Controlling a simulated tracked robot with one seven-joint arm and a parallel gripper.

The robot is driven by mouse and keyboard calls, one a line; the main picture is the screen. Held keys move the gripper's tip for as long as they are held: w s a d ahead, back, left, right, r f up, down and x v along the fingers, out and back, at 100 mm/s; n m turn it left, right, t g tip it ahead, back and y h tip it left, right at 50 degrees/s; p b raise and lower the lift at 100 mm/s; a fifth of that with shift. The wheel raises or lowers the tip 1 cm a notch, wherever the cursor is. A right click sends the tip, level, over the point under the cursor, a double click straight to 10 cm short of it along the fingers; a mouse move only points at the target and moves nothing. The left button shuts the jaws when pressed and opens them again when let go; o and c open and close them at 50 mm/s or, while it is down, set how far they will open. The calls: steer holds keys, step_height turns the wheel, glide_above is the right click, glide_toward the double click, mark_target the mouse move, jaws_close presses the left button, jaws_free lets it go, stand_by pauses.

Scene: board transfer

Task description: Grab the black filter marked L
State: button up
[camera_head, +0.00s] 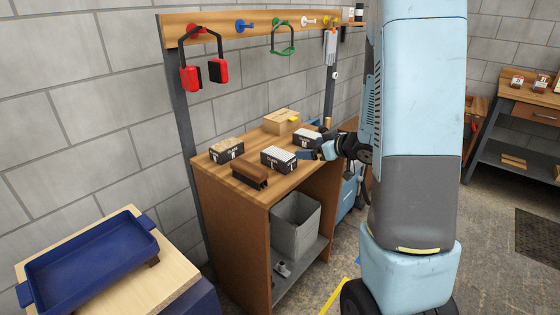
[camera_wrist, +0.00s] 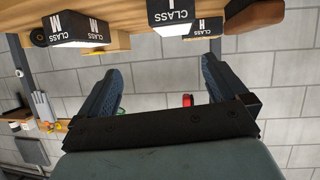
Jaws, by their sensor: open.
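Three black filter boxes with pale tops stand on the wooden workbench (camera_head: 210,178): a left one (camera_head: 226,151), a middle one (camera_head: 278,160) and a right one (camera_head: 307,141). Their letters are too small to read surely in the head view. In the upside-down wrist view, one box (camera_wrist: 75,30) reads CLASS M. The other two, one in the middle (camera_wrist: 170,12) and one at right (camera_wrist: 207,27), show CLASS but their letters are unclear or cut off. My gripper (camera_wrist: 164,66) is open and empty, beside the right and middle boxes in the head view (camera_head: 308,153).
A brown block (camera_head: 249,175) lies at the bench's front left, a cardboard box (camera_head: 281,121) at its back. A rack (camera_head: 262,18) with red earmuffs (camera_head: 190,78) hangs above. A grey bin (camera_head: 296,228) stands below. A blue tray (camera_head: 90,262) is at lower left.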

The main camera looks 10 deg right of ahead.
mark_target(286, 157)
steer(key=shift+g+y, duration=0.4)
steer(key=shift+y, duration=0.3)
steer(key=x, duration=0.3)
steer(key=f+x, duration=0.1)
steer(key=x, duration=0.2)
steer(key=s+x, duration=0.1)
steer(key=x, duration=0.2)
steer(key=shift+a+f, duration=0.3)
steer(key=shift+a, duration=0.05)
steer(key=shift+f+x, duration=0.15)
steer(key=shift+x, duration=1.15)
steer(key=shift+f+x, duration=0.15)
steer(key=shift+x, duration=1.15)
steer(key=shift+s+d, duration=0.1)
steer(key=shift+c, duration=0.3)
steer(key=c, duration=1)
